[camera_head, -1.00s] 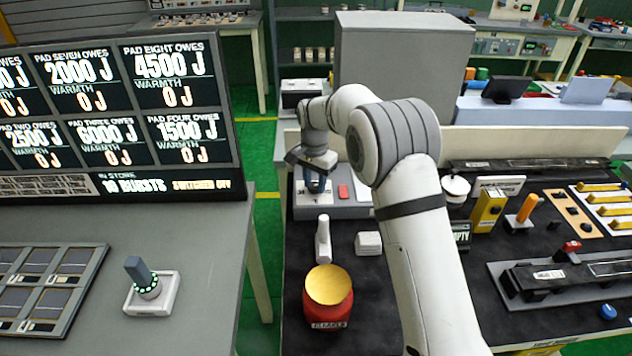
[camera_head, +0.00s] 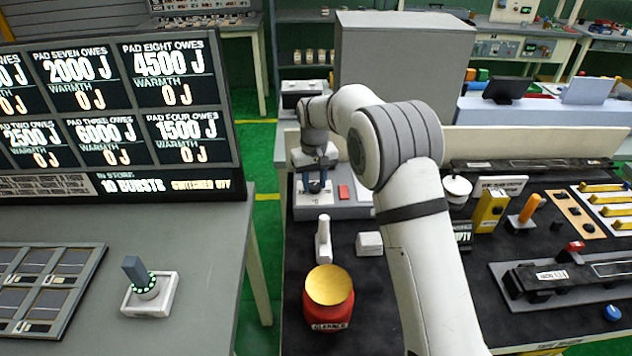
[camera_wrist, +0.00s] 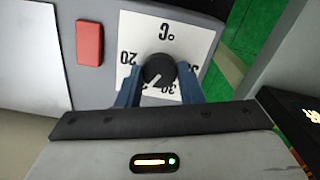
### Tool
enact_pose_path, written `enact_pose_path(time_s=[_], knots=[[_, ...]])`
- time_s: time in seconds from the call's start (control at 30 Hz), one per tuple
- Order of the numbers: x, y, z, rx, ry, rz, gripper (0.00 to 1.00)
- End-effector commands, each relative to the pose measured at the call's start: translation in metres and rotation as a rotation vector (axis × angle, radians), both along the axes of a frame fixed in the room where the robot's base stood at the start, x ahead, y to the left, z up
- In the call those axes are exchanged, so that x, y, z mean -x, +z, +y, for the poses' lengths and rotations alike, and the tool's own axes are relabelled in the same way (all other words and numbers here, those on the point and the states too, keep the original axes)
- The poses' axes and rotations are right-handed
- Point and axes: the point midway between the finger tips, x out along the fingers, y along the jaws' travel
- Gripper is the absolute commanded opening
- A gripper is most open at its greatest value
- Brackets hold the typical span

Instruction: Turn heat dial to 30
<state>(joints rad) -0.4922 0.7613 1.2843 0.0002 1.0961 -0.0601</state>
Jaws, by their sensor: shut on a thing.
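The heat dial (camera_wrist: 158,70) is a round black knob with a white pointer line, on a white scale plate (camera_wrist: 190,38) marked °C. In the wrist view the pointer slants to the lower left, on the side of the 20 mark. My gripper (camera_wrist: 158,88) is shut on the dial, with one blue finger on each side.
A red button (camera_wrist: 89,43) is beside the scale plate. A white bottle-like object (camera_head: 323,238), a small white block (camera_head: 368,243) and a red pot with a yellow lid (camera_head: 329,310) stand in front of the unit. A tall grey box (camera_head: 400,70) stands behind my arm.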

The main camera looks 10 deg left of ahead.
Motion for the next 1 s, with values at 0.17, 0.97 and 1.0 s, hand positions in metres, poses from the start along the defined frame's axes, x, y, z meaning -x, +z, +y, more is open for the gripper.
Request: enact_pose_path(time_s=[0.17, 0.97, 1.0], knots=[[-0.0006, 0.0004, -0.0001, -0.001, 0.165, -0.002, 0.11], [-0.0008, 0.0008, -0.0011, 0.002, 0.859, -0.001, 0.11], [-0.0008, 0.0008, -0.0011, 0.001, 0.881, -0.001, 0.11]])
